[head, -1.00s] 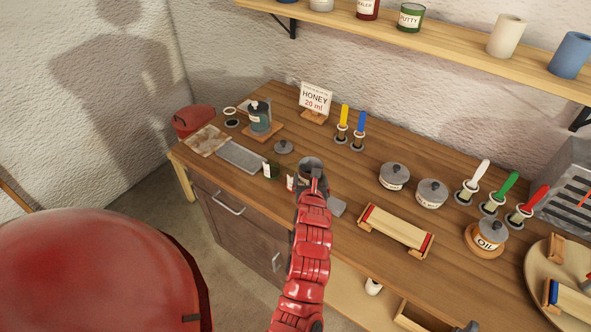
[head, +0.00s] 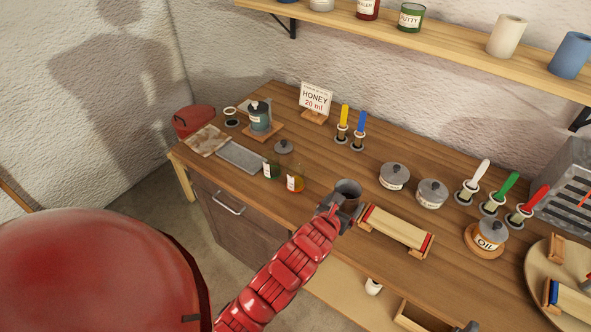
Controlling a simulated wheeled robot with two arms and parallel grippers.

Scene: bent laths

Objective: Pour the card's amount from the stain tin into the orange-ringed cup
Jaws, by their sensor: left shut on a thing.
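The card (head: 316,98) stands at the back of the bench and reads "HONEY 20 ml". My left gripper (head: 342,208) is shut on a grey, open-topped tin (head: 347,189), the likely stain tin. It holds the tin to the right of the two small cups, its mouth facing up; I cannot tell whether its base touches the bench. The orange-ringed cup (head: 295,182) stands uncovered by my arm, with a white label and an orange-amber tint; its liquid level is too small to read. A green-tinted cup (head: 271,169) stands left of it. My right gripper is not seen.
A grey lid (head: 284,146) lies behind the cups. A labelled tin (head: 260,118) stands on a wooden board, near a grey tray (head: 241,155). A wooden rack (head: 396,229) and two lidded pots (head: 394,176) are right of the held tin. Upright brushes (head: 342,125) stand behind.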

